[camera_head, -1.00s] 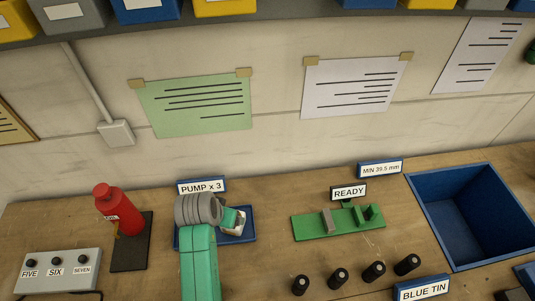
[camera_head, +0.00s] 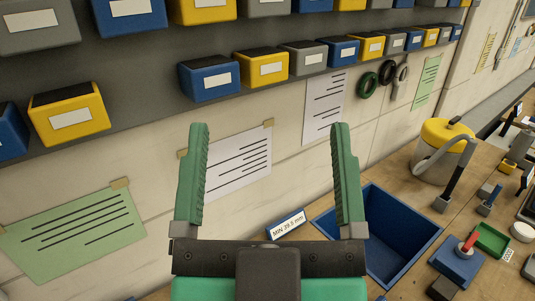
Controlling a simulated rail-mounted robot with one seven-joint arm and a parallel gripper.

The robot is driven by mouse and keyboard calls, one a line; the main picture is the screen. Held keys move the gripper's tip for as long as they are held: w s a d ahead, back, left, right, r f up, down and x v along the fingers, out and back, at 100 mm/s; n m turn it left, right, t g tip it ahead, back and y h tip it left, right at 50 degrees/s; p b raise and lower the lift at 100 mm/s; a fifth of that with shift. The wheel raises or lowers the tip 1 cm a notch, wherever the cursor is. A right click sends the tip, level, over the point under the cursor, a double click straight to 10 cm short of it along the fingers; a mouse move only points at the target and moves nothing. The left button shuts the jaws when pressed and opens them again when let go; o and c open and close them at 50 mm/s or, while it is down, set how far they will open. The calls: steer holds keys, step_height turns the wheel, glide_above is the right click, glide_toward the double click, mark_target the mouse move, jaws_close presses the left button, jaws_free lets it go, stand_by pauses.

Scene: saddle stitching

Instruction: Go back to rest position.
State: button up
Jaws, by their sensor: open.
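My gripper (camera_head: 268,175) is raised close in front of the camera, with its two green ribbed fingers pointing up. The fingers are wide apart and nothing is between them but the wall and a white paper sheet behind. The gripper is clear of the bench and touches nothing that I can see. Its dark palm and green wrist hide part of the bench below.
A blue open bin (camera_head: 412,229) stands on the bench to the right, behind a MIN 39.5 mm label (camera_head: 288,224). Further right are a yellow-lidded canister (camera_head: 444,150), a blue block with a red knob (camera_head: 459,256) and a green tray (camera_head: 491,240). Shelf bins (camera_head: 208,78) line the wall above.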

steer(key=shift+r, duration=0.1)
step_height(320, 180, up, 11)
steer(key=p, duration=1)
steer(key=shift+p, duration=0.4)
steer(key=shift+a, duration=0.1)
